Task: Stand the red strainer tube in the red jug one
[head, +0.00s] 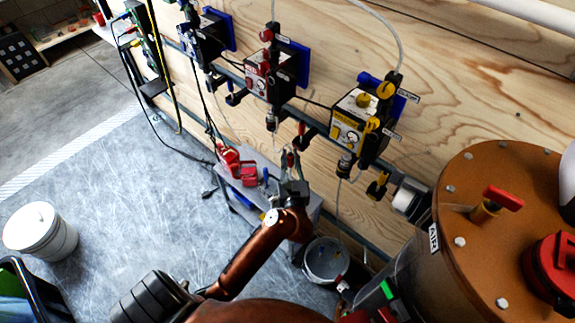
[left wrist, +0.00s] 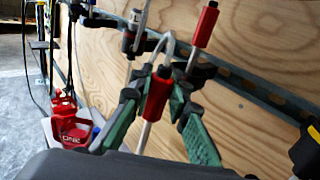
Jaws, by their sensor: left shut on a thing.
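My left gripper (head: 290,165) is above the small grey bench, beside the wall. In the left wrist view its green-padded fingers (left wrist: 160,95) are shut on the red strainer tube (left wrist: 157,97). A pale stem runs down below its red part, and a pale bent hose curves over above it. The stem's lower end is hidden behind my gripper body. A red jug (left wrist: 72,130) with white lettering stands left of the gripper, apart from the tube. In the head view the red jug (head: 249,174) stands on the bench, left of my gripper. My right gripper is not in view.
The grey bench (head: 268,182) stands against the wooden wall. Red (head: 262,72) and yellow (head: 350,118) pump units hang above it with loose hoses. Another red-sleeved tube (left wrist: 205,27) is at the wall. A grey bucket (head: 325,258) and an orange-lidded tank (head: 480,225) are at right.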

